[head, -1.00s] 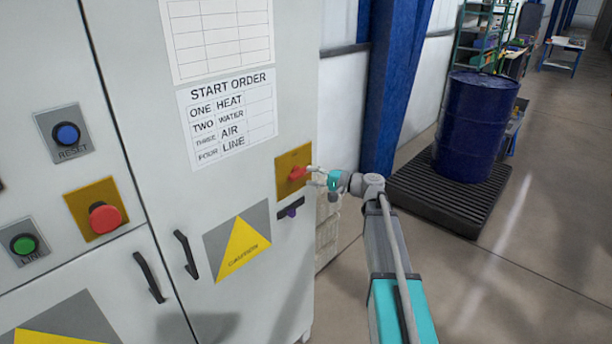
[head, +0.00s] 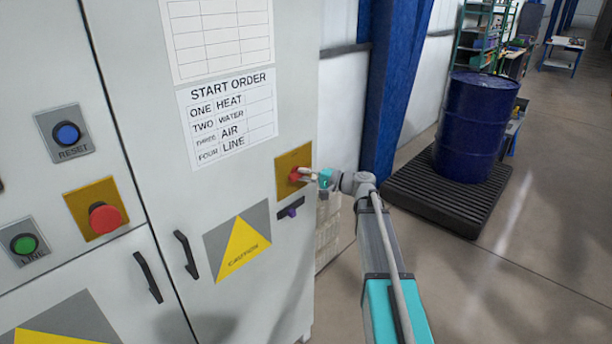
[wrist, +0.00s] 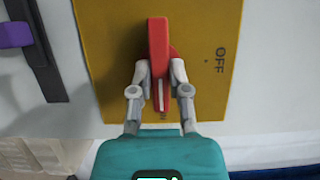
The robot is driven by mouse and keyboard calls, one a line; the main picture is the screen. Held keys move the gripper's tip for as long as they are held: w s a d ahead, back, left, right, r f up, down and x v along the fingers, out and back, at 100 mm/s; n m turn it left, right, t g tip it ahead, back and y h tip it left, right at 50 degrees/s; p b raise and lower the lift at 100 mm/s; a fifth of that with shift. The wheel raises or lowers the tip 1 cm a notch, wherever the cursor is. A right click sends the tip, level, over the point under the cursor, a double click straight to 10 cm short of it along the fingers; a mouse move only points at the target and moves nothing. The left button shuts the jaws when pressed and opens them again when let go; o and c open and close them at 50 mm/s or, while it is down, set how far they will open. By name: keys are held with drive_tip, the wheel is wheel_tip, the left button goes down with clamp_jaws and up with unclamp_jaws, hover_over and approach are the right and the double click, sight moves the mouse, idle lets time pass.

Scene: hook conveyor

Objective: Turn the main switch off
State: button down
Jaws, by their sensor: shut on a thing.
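The main switch is a red handle (wrist: 158,55) on a yellow plate (wrist: 105,60) in the wrist view. The plate carries the word OFF to the right of the handle, and the handle lies along the picture's up-down line, not pointing at OFF. In the head view the red handle (head: 294,175) sits on its yellow plate (head: 290,160) near the cabinet's right edge. My gripper (wrist: 158,82) is shut on the handle, one finger on each side of it. In the head view my gripper (head: 308,174) partly covers the handle.
A purple knob (wrist: 14,34) on a dark bar is beside the plate. The grey cabinet also bears a red mushroom button (head: 104,217), a blue RESET button (head: 67,134) and a green LINE button (head: 24,244). A blue post (head: 390,85) and drum (head: 477,125) stand right.

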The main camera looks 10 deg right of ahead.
drive_tip(key=shift+d, duration=0.1)
idle(0.3)
drive_tip(key=shift+r+n+p, duration=0.1)
drive_tip(key=shift+n+p, duration=0.35)
drive_tip(key=shift+n, duration=0.05)
drive_tip(key=n+h+p, duration=0.2)
drive_tip(key=n, duration=0.2)
drive_tip(key=n+h+p, duration=0.2)
drive_tip(key=n+h, duration=0.1)
drive_tip(key=n, duration=0.1)
drive_tip(key=n+t+h+p, duration=0.1)
drive_tip(key=n+h+p, duration=0.1)
drive_tip(key=n, duration=0.2)
drive_tip(key=shift+s+a+r+n+p, duration=0.15)
drive_tip(key=shift+s+a+n+p, duration=0.15)
drive_tip(key=shift+a+p, duration=0.05)
idle(0.5)
